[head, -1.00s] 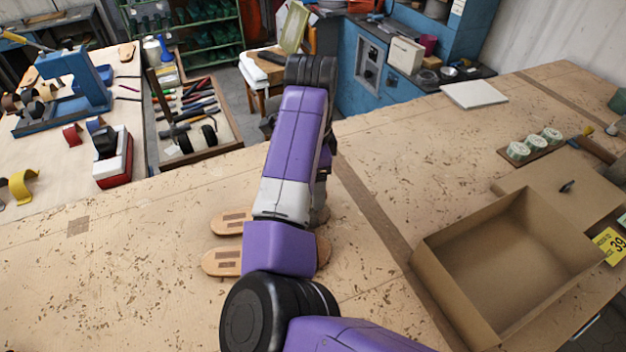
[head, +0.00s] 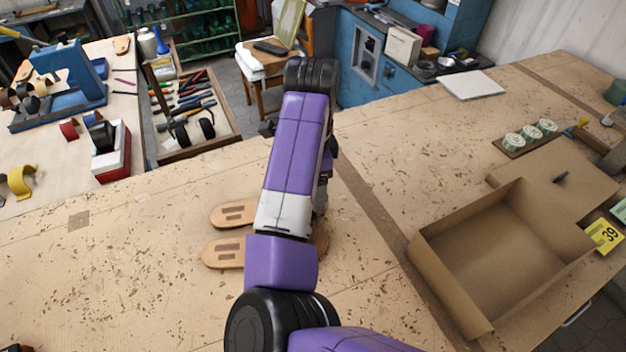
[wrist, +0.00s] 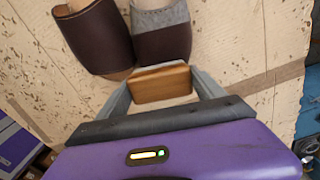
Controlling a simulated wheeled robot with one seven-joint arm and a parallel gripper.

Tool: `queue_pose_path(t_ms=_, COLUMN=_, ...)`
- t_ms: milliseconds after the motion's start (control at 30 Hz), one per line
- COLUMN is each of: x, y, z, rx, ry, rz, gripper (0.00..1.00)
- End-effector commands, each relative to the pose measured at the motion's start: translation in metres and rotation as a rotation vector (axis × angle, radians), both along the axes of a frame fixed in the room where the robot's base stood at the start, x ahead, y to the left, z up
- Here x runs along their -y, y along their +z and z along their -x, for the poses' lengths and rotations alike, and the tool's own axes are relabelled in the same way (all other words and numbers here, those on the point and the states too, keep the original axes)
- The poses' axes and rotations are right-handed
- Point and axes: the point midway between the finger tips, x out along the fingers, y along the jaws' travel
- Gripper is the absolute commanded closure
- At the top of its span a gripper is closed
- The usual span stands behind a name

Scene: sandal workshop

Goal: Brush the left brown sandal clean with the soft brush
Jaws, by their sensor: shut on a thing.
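Two sandals stand side by side on the workbench, and my arm hides much of them in the head view. Their tan soles show there, one farther back (head: 233,213) and one nearer (head: 224,253). In the wrist view, one sandal strap (wrist: 94,38) is plain dark brown. The other strap (wrist: 163,42) is brown with a grey, dusty-looking band across its upper part. My gripper (wrist: 162,88) is shut on the wooden block of the brush (wrist: 158,83), close beside the grey-banded strap's lower edge. The bristles are hidden; I cannot tell whether they touch.
An open cardboard box (head: 432,262) stands to the right, with a yellow 39 card (head: 604,236) beside it. Several round tins on a small board (head: 514,150) lie behind it. A tool tray (head: 212,146) is at the back left. The bench left of the sandals is clear.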

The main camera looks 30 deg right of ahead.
Motion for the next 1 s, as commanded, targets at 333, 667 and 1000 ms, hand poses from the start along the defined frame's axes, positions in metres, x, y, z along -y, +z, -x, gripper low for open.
queue_pose_path(t_ms=333, x=0.000, y=0.023, z=0.000, rx=-0.003, ry=0.001, rz=-0.001, gripper=0.63)
queue_pose_path(t_ms=667, x=0.000, y=0.052, z=0.000, rx=-0.001, ry=0.001, rz=-0.001, gripper=0.63)
queue_pose_path(t_ms=1000, x=-0.001, y=0.077, z=-0.001, rx=0.001, ry=0.000, rz=-0.001, gripper=0.63)
